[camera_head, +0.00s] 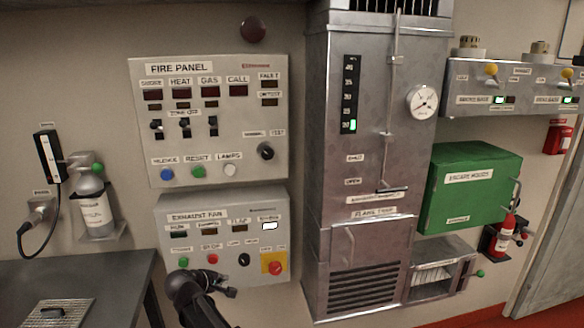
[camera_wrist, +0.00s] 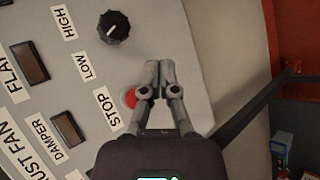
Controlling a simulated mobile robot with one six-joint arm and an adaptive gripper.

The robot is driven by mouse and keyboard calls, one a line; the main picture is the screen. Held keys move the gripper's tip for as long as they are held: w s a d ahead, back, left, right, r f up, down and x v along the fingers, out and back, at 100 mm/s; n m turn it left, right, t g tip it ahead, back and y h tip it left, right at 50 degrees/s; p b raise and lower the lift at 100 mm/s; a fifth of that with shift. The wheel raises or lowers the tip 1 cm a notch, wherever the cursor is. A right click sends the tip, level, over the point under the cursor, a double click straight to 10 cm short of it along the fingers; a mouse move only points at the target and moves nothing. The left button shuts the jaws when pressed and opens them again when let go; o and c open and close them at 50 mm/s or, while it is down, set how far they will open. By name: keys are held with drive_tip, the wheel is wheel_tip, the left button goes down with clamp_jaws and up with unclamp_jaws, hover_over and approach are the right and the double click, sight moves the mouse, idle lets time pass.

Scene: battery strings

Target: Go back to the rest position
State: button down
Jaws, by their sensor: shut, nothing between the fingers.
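My gripper (camera_head: 228,291) is in front of the lower edge of the grey exhaust fan panel (camera_head: 172,216) in the head view. In the wrist view, my gripper (camera_wrist: 160,66) is shut and empty, its two fingers together. The red stop button (camera_wrist: 130,98) is partly covered by the left finger there; it also shows in the head view (camera_head: 212,259). A black knob (camera_wrist: 114,26) stands beyond the fingertips, between the low and high labels. I cannot tell whether the fingers touch the panel.
The grey fire panel (camera_head: 230,135) is above the fan panel. A tall metal flame trap cabinet (camera_head: 330,180) stands to the right, with a green escape hood box (camera_head: 475,200) beyond. A dark bench (camera_head: 115,285) is at the lower left. A gas bottle (camera_head: 95,208) hangs above it.

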drive_tip(key=s+d+m+g+p, duration=0.2)
drive_tip(key=d+m+g, duration=0.1)
drive_tip(key=d, duration=0.8)
drive_tip(key=s+d+m+g+p, duration=0.15)
drive_tip(key=d+m, duration=0.25)
drive_tip(key=d, duration=0.8)
drive_tip(key=s+d+m+g+y+p, duration=0.2)
drive_tip(key=s+d+m, duration=0.1)
drive_tip(key=s+d, duration=0.3)
drive_tip(key=s+d+r+m+g+y+p, duration=0.1)
drive_tip(key=s+d+m+g+y+p, duration=0.1)
drive_tip(key=d, duration=0.8)
drive_tip(key=s+m+g+p, duration=0.1)
drive_tip(key=s+m, duration=0.1)
drive_tip(key=s, duration=0.1)
drive_tip(key=shift+s+d+r, duration=0.25)
drive_tip(key=shift+s+d, duration=0.15)
